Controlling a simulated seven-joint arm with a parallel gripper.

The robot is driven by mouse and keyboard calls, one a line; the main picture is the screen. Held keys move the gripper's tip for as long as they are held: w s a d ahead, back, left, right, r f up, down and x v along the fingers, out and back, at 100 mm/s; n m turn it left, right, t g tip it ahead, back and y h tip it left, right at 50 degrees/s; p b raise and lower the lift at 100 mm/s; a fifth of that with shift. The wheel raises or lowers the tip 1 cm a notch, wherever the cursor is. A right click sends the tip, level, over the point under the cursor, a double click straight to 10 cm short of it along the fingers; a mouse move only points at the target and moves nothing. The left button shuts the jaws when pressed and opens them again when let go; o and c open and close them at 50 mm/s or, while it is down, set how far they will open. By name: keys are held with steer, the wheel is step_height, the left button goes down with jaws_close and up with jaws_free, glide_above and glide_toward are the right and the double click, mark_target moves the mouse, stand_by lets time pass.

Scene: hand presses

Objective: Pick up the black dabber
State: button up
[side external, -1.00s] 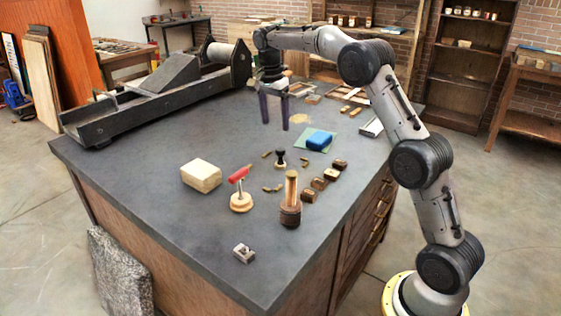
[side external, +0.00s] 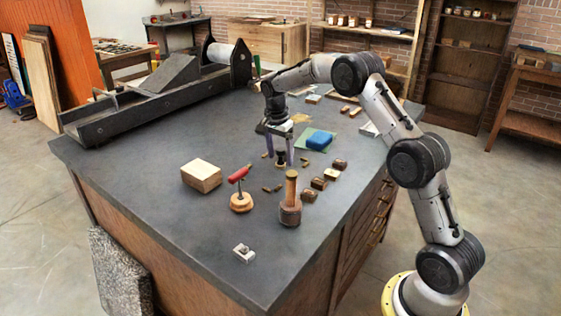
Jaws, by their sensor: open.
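The black dabber (side external: 280,163), a small dark piece with a knob top, stands upright on the dark tabletop (side external: 130,190) near its middle. My gripper (side external: 280,155) points down over it, with its purple-grey fingers open. One finger shows on the left of the dabber and one on the right, at about the height of its upper part. I cannot tell whether either finger touches it. The gripper partly hides the dabber's top.
A brown wooden-handled tool (side external: 290,205) and a red-handled stand (side external: 240,195) are in front. A pale block (side external: 201,176) is left. A long press (side external: 150,95) is behind.

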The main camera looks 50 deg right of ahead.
steer(key=shift+d+f, duration=0.1)
steer(key=shift+f, duration=0.45)
jaws_close()
steer(key=shift+r, duration=0.15)
